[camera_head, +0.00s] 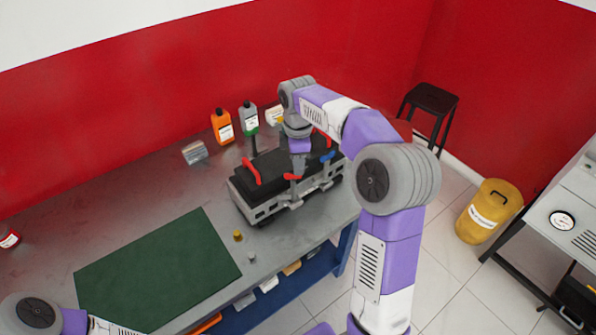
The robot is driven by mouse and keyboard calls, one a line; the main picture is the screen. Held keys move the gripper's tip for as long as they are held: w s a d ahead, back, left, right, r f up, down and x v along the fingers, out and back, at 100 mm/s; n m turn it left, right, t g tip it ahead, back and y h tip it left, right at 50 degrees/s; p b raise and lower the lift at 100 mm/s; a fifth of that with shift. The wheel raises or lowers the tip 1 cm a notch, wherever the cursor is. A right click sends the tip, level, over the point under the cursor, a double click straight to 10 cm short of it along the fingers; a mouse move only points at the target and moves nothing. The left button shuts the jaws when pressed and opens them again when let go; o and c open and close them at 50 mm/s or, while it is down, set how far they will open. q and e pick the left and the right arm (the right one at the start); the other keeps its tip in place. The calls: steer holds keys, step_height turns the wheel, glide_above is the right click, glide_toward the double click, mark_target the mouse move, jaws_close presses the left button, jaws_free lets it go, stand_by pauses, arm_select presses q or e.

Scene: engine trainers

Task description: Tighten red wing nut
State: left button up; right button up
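The engine trainer (272,210), a black-topped grey block, stands on the workbench. A small red part (292,177), which looks like the red wing nut, is at its front side. My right gripper (298,168) points down over the block, with its tip right above or at this red part. The gripper is small and partly merged with the dark block, so I cannot tell whether its fingers are open or whether they touch the part. My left arm shows only at the bottom left corner; its gripper is out of view.
Red handles (250,171) and a blue part (327,156) are on the block. A green mat (157,270) and small yellow (238,236) and grey (251,257) pieces lie in front. Orange (222,127) and grey (248,117) bottles stand behind. The bench's left side is mostly clear.

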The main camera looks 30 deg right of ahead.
steer(key=shift+f+b, duration=0.3)
steer(key=shift+f, duration=1.35)
steer(key=shift+c, duration=0.3)
jaws_close()
